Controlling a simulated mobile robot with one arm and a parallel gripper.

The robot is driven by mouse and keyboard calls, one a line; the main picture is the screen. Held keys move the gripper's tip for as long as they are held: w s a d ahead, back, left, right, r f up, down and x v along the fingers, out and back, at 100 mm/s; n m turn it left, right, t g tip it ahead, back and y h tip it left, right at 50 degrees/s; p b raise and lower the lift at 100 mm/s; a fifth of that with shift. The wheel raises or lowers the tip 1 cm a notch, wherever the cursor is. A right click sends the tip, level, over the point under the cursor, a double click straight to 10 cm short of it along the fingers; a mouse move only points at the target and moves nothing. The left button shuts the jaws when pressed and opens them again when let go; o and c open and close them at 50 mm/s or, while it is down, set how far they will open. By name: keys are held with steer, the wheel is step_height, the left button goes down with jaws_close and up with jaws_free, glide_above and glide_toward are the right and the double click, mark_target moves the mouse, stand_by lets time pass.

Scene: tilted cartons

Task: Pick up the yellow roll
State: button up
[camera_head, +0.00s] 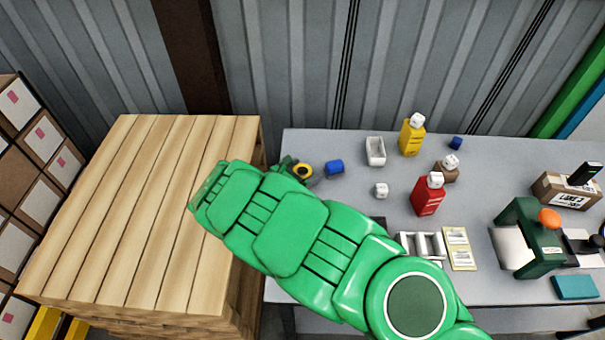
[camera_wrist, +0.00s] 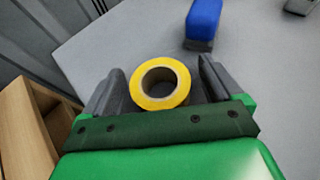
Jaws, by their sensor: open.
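The yellow roll (camera_wrist: 178,97) is a ring with a hollow brown core. In the wrist view it lies between the two fingers of my gripper (camera_wrist: 160,90), which is open. A gap shows on the right side of the roll, and the left finger is very close to it; I cannot tell if they touch. In the head view the roll (camera_head: 309,171) shows at the left end of the grey table, just beyond my green arm. The gripper there is mostly hidden behind the arm.
A blue object (camera_head: 334,167) lies just right of the roll on the grey table (camera_head: 330,205). A white tray (camera_head: 375,160), yellow bottle (camera_head: 404,139) and red bottle (camera_head: 424,201) stand farther right. A stack of wooden boards (camera_head: 125,210) adjoins the table's left side.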

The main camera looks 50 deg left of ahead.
steer(key=c, duration=1.1)
